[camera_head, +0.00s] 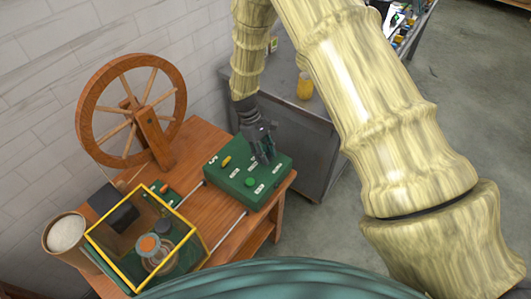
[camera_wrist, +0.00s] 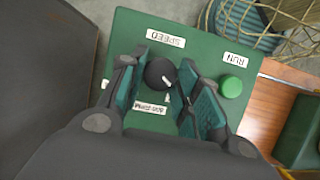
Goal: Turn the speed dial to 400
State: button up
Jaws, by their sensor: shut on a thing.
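The green control box (camera_head: 238,184) stands on the wooden bench, and its top also fills the middle of the wrist view (camera_wrist: 215,40). My gripper (camera_wrist: 160,80) is shut on the dial, with one teal finger on each side. A small label below the dial is partly hidden and I cannot read it. In the head view my gripper (camera_head: 264,152) is over the box's far right part and hides the dial.
A green RUN button (camera_wrist: 232,87) is close to my right finger. A yellow-framed clear guard (camera_head: 148,240) and a bucket (camera_head: 65,235) stand at the left. A grey table (camera_head: 305,130) is behind.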

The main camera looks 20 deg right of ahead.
jog(key=shift+n, duration=0.3)
jog(key=shift+d, duration=0.1)
jog(key=o, duration=1)
jog(key=v, duration=1.2)
